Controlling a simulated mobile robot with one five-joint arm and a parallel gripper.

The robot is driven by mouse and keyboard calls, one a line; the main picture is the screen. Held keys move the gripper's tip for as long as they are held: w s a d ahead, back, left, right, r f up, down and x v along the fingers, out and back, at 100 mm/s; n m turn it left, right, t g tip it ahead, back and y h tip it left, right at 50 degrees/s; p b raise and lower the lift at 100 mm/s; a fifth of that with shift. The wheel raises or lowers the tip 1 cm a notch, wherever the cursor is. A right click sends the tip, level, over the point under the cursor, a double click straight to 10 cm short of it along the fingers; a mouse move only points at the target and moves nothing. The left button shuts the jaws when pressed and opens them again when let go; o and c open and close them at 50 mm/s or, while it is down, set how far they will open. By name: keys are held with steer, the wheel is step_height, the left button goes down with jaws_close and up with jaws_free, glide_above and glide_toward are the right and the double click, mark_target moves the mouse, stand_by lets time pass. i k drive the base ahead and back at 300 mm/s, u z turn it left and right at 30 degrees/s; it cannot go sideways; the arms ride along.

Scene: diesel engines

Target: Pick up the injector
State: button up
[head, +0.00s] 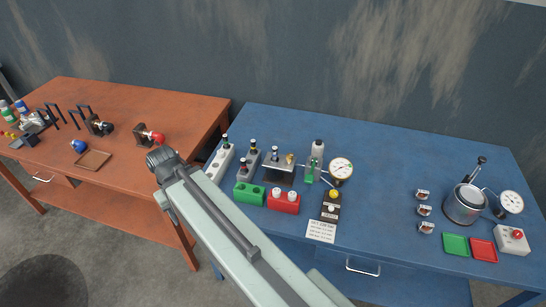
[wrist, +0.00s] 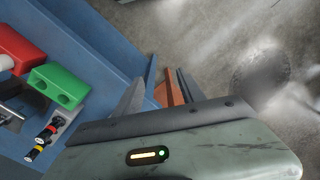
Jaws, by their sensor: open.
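Slim dark injectors stand upright in holders at the left of the blue bench. One (head: 225,142) is in the white rack (head: 218,163); two more (head: 253,144) (head: 243,164) are in a grey rack beside it. In the wrist view, two dark injector tops, one with a red band (wrist: 45,133) and one with a yellow band (wrist: 36,144), show at the lower left. Which injector is meant, I cannot tell. My gripper (wrist: 158,92) is open and empty, over the bench edge and floor, apart from the injectors. The head view does not clearly show its fingertips.
A green block (head: 249,194) with two holes and a red block (head: 284,203) with white pieces stand in front of the racks. A gauge (head: 341,168) is to their right. The brown bench (head: 122,105) stands left. The blue bench's middle (head: 385,170) is clear.

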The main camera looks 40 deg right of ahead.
mark_target(274, 159)
steer(key=u, duration=0.4)
steer(key=k, duration=1.25)
steer(key=u, duration=0.45)
steer(key=i, duration=0.3)
steer(key=z, duration=0.75)
steer(key=i, duration=1.4)
steer(key=u, duration=0.35)
